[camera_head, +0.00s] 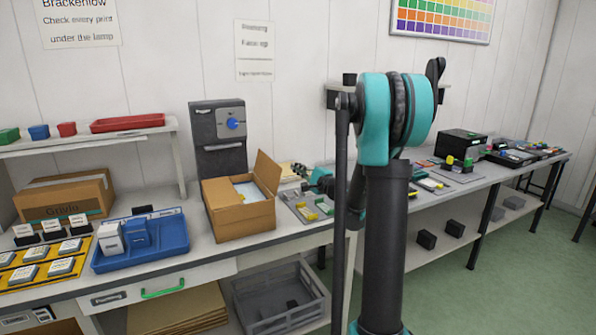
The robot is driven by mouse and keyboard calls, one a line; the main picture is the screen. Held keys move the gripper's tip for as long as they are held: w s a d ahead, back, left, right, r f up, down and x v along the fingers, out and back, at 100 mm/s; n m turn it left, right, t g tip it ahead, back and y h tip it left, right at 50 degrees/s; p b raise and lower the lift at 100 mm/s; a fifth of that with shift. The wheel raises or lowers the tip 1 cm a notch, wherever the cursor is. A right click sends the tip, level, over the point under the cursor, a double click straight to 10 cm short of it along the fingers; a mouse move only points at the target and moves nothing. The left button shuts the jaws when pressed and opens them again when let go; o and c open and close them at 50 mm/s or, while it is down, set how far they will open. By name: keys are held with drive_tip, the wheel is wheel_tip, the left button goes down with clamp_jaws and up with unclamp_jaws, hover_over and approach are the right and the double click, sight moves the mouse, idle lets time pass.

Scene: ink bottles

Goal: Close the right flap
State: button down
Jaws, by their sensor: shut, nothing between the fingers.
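An open cardboard box (245,221) stands on the bench left of centre in the head view. Its right flap (267,171) stands up, tilted, at the right side of the opening. Pale contents (248,191) show inside. My gripper (308,186) is small and dark with teal, just right of the box at about rim height. It appears shut and empty. I cannot tell whether it touches the box. My arm hides part of the bench to its right.
A grey machine with a blue knob (232,124) stands behind the box. A blue tray (140,242) with small boxes lies to its left. A tray of small bottles (308,208) is close on the right. A closed carton (64,199) stands at the far left.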

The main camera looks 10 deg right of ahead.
sight(266, 171)
drive_tip(key=w+a+r, duration=0.1)
drive_tip(key=w+a, duration=0.3)
drive_tip(key=a, duration=0.2)
drive_tip(key=shift+a+r, duration=0.25)
drive_tip(key=shift+a, duration=0.1)
drive_tip(key=shift+a, duration=0.1)
